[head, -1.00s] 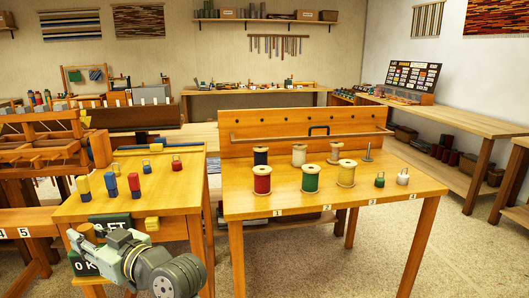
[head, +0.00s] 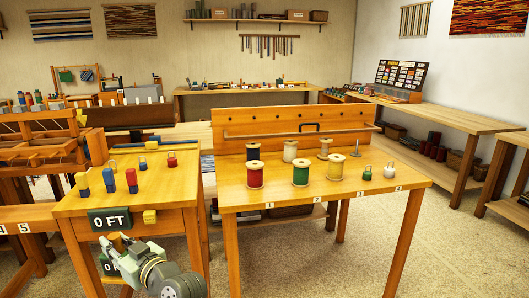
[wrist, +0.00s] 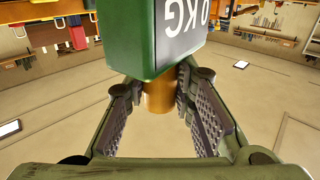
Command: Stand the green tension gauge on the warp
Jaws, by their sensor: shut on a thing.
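The green tension gauge, a dark green box marked "0 KG" in white, shows large in the wrist view (wrist: 150,35), and a brass stem (wrist: 158,97) runs from it between my finger pads. In the head view the gauge (head: 107,266) is low at the left, partly hidden by my gripper (head: 117,243). My gripper is shut on the gauge's stem, in front of the left table. A wooden loom (head: 40,145) with pale threads stands at the far left. Details of its warp are too small to tell.
A similar green "0 FT" box (head: 110,220) is at the left table's (head: 80,205) front edge, just above my gripper. Coloured blocks (head: 132,180) stand on that table. The right table (head: 290,205) holds several thread spools (head: 301,173) and small weights (head: 390,172).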

